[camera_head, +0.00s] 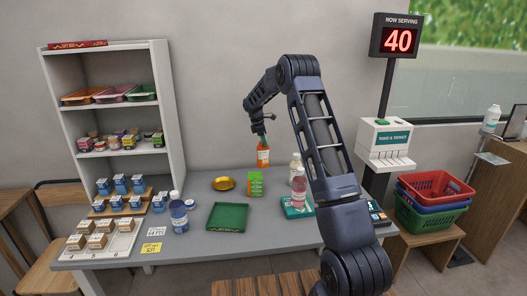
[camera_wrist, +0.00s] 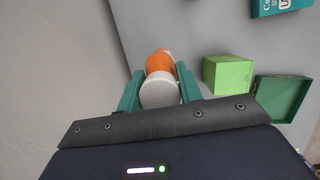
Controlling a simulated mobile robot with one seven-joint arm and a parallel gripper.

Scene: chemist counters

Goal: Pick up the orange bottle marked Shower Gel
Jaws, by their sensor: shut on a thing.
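The orange bottle (camera_head: 263,157) hangs upright below my gripper (camera_head: 262,137) in the head view, above the back part of the counter. In the wrist view the bottle (camera_wrist: 160,63) shows its orange body and pale grey-white cap, between the two green fingers of my gripper (camera_wrist: 160,90). My gripper is shut on the bottle. The label's words are too small to read. The bottle appears raised clear of the grey counter (camera_head: 205,252).
White and pink bottles (camera_head: 298,185) stand to the right. Blue bottles (camera_head: 179,216) stand left. A shelf unit (camera_head: 172,110) rises behind left; a ticket machine (camera_head: 384,140) stands right.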

